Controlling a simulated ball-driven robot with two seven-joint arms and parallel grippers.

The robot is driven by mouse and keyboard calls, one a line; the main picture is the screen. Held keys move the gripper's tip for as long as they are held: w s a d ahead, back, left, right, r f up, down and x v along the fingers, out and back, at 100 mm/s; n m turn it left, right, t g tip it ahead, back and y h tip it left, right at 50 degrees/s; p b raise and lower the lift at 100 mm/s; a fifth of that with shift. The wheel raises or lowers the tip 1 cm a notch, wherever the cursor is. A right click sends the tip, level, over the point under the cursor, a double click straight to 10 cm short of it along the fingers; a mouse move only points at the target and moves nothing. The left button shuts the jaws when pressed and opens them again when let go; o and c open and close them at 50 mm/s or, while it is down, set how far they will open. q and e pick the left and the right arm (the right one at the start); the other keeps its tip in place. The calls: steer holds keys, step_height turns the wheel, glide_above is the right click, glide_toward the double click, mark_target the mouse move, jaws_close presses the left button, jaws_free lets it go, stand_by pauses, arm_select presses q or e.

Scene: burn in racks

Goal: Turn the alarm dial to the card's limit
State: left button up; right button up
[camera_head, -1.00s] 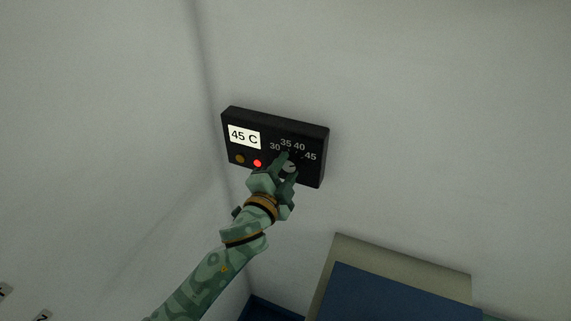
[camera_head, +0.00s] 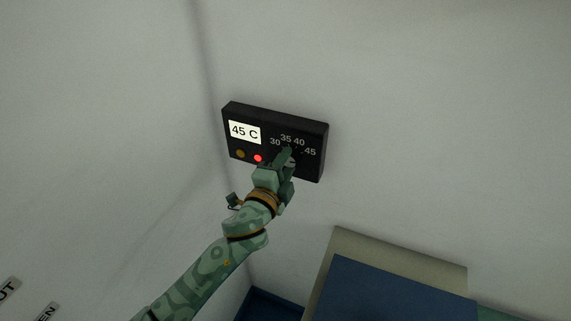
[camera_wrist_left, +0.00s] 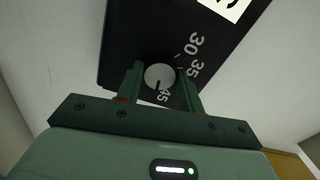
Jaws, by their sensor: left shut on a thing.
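A black alarm box (camera_head: 313,172) is fixed to the pale wall near a corner. Its white card (camera_head: 245,132) reads 45 C. The round grey dial (camera_wrist_left: 159,76) sits at the box's lower right in the head view, with marks 30, 35, 40 and 45 around it. My left gripper (camera_head: 287,160) is shut on the dial, one finger on each side, as the left wrist view (camera_wrist_left: 162,85) shows. There the dial's dark pointer line is directed toward the 45 mark; the 40 mark is hidden. My right gripper is out of view.
A red lamp (camera_head: 258,158) is lit on the box, beside an amber one (camera_head: 240,154). A blue and beige cabinet (camera_head: 395,290) stands below right. Labels (camera_head: 8,288) show on the left wall. The wall around the box is clear.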

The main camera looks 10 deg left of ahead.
arm_select(q)
steer(key=o, duration=1)
steer(key=s+a+b, duration=0.2)
steer(key=s+a, duration=0.1)
steer(key=s, duration=1.3)
